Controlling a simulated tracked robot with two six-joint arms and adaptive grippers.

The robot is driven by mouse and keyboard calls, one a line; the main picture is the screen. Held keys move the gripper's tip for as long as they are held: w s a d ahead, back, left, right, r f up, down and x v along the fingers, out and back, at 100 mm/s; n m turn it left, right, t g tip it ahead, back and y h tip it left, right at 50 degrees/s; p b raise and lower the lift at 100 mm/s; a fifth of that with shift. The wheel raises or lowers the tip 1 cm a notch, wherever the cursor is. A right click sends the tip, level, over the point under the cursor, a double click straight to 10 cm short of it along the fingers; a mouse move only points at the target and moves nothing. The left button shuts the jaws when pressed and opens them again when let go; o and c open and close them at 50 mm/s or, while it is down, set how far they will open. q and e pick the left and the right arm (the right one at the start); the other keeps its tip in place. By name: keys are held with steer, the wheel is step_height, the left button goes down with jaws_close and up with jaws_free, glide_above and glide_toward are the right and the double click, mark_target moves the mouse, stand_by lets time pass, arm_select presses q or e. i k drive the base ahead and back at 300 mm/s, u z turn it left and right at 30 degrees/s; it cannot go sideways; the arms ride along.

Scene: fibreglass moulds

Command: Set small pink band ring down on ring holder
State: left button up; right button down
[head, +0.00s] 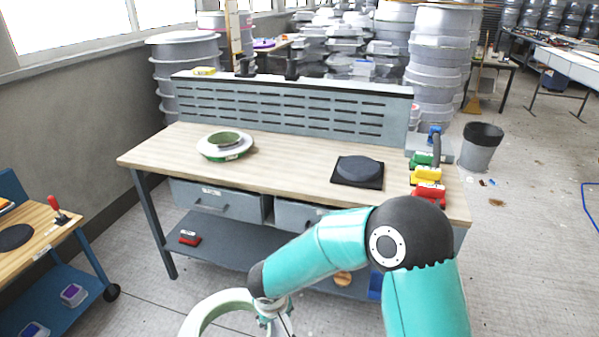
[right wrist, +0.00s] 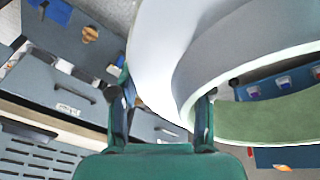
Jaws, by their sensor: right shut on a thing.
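My right gripper (head: 274,312) is shut on the wall of a large ring (head: 211,304), held in front of the workbench, below its top. The ring looks white and pale green; I see no pink on it. In the right wrist view the ring (right wrist: 158,50) fills the upper right, its wall between the fingers of my right gripper (right wrist: 165,98). On the bench top, a dark round disc on a black square pad (head: 357,172) may be the ring holder; I cannot tell for sure. My left gripper is not in view.
The wooden bench top (head: 280,160) has clear room in its middle. A white and green round mould (head: 224,147) sits at its left. Green, yellow and red clamps (head: 427,175) stand at its right end. A slotted back panel (head: 290,108) rises behind. A second bench (head: 40,222) is at left.

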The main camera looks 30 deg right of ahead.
mark_target(358, 170)
steer(key=z, duration=0.55)
steer(key=i, duration=0.95)
steer(key=u, duration=0.05)
